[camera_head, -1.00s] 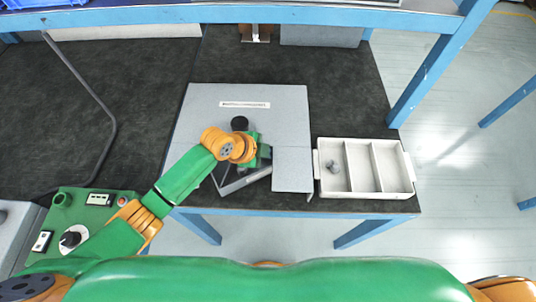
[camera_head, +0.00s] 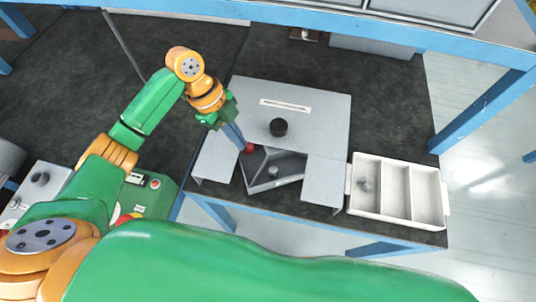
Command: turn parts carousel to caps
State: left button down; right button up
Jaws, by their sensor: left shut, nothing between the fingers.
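The parts carousel shows through a cutout in the front of a grey cover (camera_head: 325,110). A dark wedge-shaped compartment with pale walls (camera_head: 290,180) faces the front; a small greyish shape is inside, too small to identify. A black round knob (camera_head: 278,127) stands on the cover. A red ball (camera_head: 249,148) sits at the left edge of the cutout. My left gripper (camera_head: 240,143) points down and is shut, its tips right beside the red ball; I cannot tell whether they touch. No caps can be made out. My right gripper is out of view.
A green control box (camera_head: 138,192) lies at the lower left. Blue bench posts (camera_head: 480,110) rise at right. The dark bench top (camera_head: 390,95) behind the tray is clear.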

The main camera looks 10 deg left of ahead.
pick_arm(q)
jog(key=s+f, duration=0.1)
jog(key=d+f, duration=0.1)
jog(key=f, duration=0.1)
jog(key=s+f+p, duration=0.1)
jog(key=f, duration=0.1)
jog(key=shift+s+d+f, duration=0.15)
jog(key=shift+s+d, duration=0.1)
jog(key=shift+s, duration=0.05)
jog(key=shift+w+d+f, duration=0.15)
jog(key=shift+d+f, duration=0.2)
jog(key=shift+f, duration=0.3)
jog(key=shift+w+d+f, duration=0.15)
jog(key=shift+d+f, duration=0.15)
jog(key=shift+f, duration=0.3)
jog(key=shift+w+d+f, duration=0.1)
jog(key=shift+d+f, duration=0.1)
jog(key=shift+f, duration=0.2)
jog(key=shift+a, duration=0.1)
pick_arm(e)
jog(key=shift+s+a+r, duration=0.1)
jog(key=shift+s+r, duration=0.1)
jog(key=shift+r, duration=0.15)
pick_arm(q)
jog(key=shift+s, duration=0.25)
jog(key=shift+w, duration=0.1)
